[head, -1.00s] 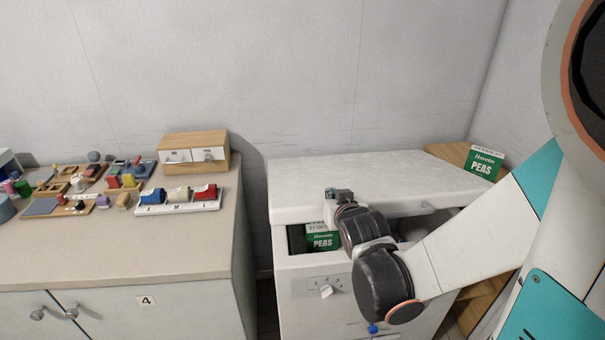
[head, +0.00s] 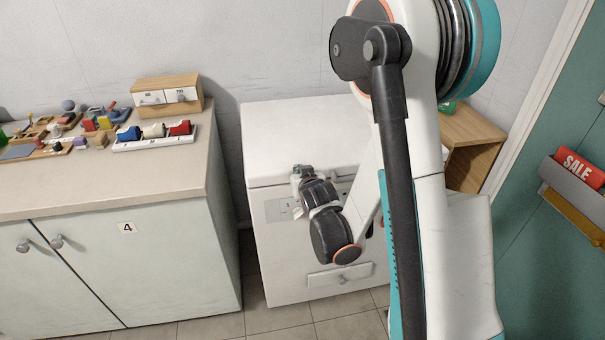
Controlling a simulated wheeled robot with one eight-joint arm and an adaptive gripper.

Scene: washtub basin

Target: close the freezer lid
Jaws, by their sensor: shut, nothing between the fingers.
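The white chest freezer (head: 278,240) stands in the middle against the wall. Its white lid (head: 290,135) lies down over the top, and I see no open gap along the visible front edge. My gripper (head: 301,174) is at the lid's front edge, left of the middle, shut and empty. I cannot tell whether it touches the lid. The freezer's inside and the peas box in it do not show.
A counter (head: 190,200) with several toys and small holders stands to the left. A wooden shelf unit (head: 470,130) is right of the freezer, partly behind my arm. A teal door (head: 560,220) with a red SALE leaflet (head: 578,167) is at the far right.

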